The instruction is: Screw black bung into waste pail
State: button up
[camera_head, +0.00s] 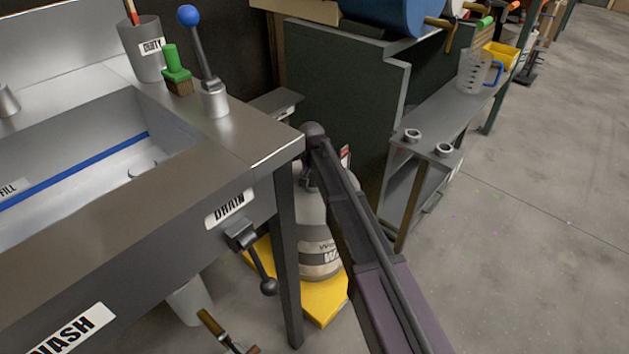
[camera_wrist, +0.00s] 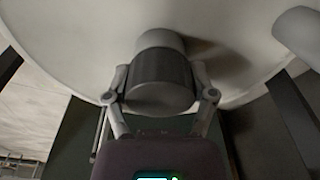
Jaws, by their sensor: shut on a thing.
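The waste pail (camera_head: 312,218) is a pale grey vessel with a "WASTE" label, standing on a yellow base beside the sink bench's leg. My arm partly hides it. In the wrist view its pale round top (camera_wrist: 80,40) fills the background. The black bung (camera_wrist: 160,82) is a dark cylinder between my fingers. My gripper (camera_wrist: 160,98) is shut on it, a finger on each side. A lighter grey cylindrical part (camera_wrist: 162,40) lies directly beyond the bung, in line with it. I cannot tell whether the bung is seated. In the head view the bung cannot be made out.
The sink bench (camera_head: 262,150) and its drain lever (camera_head: 255,262) are close left of the pail. A grey shelf (camera_head: 425,150) and a dark green cabinet (camera_head: 340,100) stand behind and right. Another grey cylinder (camera_wrist: 302,35) rises at right in the wrist view. Floor is clear at right.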

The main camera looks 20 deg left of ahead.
jog(key=m, duration=0.4)
jog(key=shift+h, duration=0.3)
jog(key=shift+m, duration=2.1)
jog(key=o, duration=1.1)
jog(key=n, duration=0.7)
jog(key=n+y, duration=0.1)
jog(key=n, duration=0.6)
